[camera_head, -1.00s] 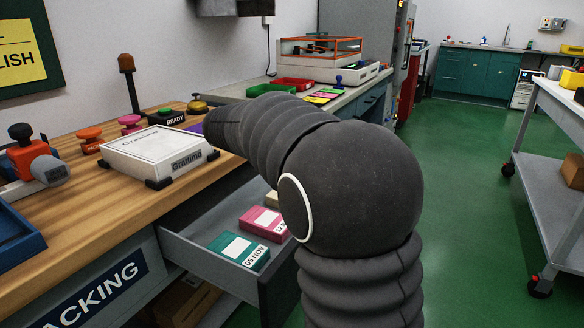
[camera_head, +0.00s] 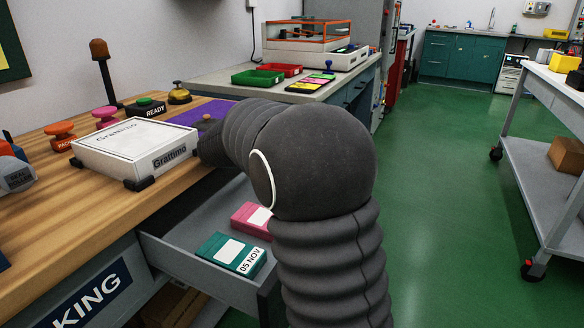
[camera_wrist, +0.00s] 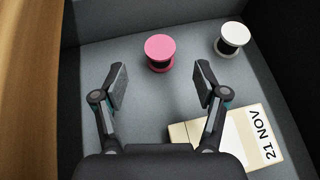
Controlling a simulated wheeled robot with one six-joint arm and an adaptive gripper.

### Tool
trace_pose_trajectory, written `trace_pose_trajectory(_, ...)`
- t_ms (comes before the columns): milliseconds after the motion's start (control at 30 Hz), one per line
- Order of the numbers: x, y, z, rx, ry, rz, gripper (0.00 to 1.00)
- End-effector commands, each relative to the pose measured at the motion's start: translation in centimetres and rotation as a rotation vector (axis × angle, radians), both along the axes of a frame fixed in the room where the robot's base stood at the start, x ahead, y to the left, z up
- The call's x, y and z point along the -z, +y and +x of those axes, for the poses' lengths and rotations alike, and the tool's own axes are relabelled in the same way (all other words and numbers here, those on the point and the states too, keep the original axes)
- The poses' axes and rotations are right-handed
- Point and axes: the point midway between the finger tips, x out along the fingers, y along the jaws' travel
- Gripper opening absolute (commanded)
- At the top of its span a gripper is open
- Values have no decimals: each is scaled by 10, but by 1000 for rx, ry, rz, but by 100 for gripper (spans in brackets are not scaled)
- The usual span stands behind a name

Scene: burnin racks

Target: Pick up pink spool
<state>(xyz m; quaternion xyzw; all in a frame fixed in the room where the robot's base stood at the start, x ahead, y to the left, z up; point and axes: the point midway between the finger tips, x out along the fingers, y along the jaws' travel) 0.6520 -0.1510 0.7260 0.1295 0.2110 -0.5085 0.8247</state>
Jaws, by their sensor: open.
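The pink spool (camera_wrist: 160,52) stands upright on the grey floor of the open drawer in the wrist view. My gripper (camera_wrist: 160,82) is open and empty. Its two fingers are spread apart, with the spool centred between them and a little beyond the tips, apart from both. In the head view my arm hides the gripper and the spool.
A white spool (camera_wrist: 231,39) stands to the right of the pink one. A cream box marked 21 NOV (camera_wrist: 245,135) lies under the right finger. The drawer (camera_head: 185,252) also holds green (camera_head: 232,253) and pink (camera_head: 252,219) boxes. The wooden bench (camera_wrist: 28,75) borders it.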

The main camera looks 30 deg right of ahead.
Motion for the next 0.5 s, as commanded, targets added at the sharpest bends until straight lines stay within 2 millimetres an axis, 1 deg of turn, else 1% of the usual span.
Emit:
trace_pose_trajectory(167,3,-6,3,0,0,0,72)
trace_pose_trajectory(267,8,-13,6,2,0,0,72)
trace_pose_trajectory(500,23,-38,19,1,0,0,72)
